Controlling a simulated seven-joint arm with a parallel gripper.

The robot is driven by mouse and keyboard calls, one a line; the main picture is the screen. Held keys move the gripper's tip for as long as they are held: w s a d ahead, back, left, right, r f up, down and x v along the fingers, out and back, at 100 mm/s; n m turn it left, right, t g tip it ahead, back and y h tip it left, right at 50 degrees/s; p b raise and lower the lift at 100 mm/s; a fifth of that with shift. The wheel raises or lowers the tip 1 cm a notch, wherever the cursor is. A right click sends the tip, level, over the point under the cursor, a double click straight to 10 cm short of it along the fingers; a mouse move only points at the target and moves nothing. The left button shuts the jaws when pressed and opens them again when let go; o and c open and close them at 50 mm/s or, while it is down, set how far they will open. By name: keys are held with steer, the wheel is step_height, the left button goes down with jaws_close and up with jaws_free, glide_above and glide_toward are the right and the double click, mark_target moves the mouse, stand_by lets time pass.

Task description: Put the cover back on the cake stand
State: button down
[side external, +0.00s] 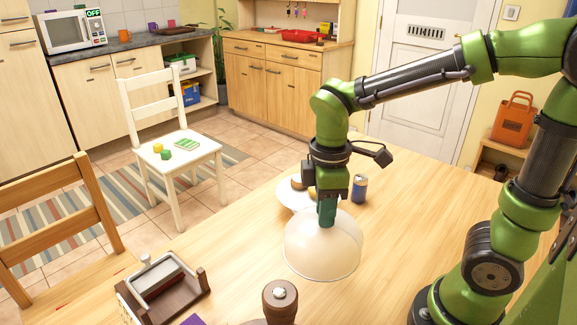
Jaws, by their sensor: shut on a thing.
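My gripper (327,218) points straight down and is shut on the top of the cover (322,250), a clear, whitish dome. Its fingers hide the knob. The dome is upright, with its open rim downward over the wooden table; I cannot tell whether the rim touches the tabletop. Behind it is a white round plate (284,203), which looks like the cake stand, with small brown baked pieces (297,183) on it. My gripper and the dome hide part of this plate, and its foot is not visible.
A dark can (360,188) stands close behind my gripper on the right. A brown wooden holder (165,288) is at the front left, and a brown mill-like object (280,299) is at the front. The table right of the dome is clear.

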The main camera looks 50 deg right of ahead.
step_height(320, 180, up, 8)
steer(key=w+d+m, duration=0.8)
steer(key=w+d, duration=0.9)
steer(key=d, duration=0.1)
step_height(320, 180, down, 11)
steer(key=shift+w+d+m, duration=0.2)
steer(key=shift+w+m, duration=0.1)
steer(key=shift+m, duration=0.1)
steer(key=shift+f, duration=0.2)
stand_by(1.5)
steer(key=c, duration=0.9)
jaws_free()
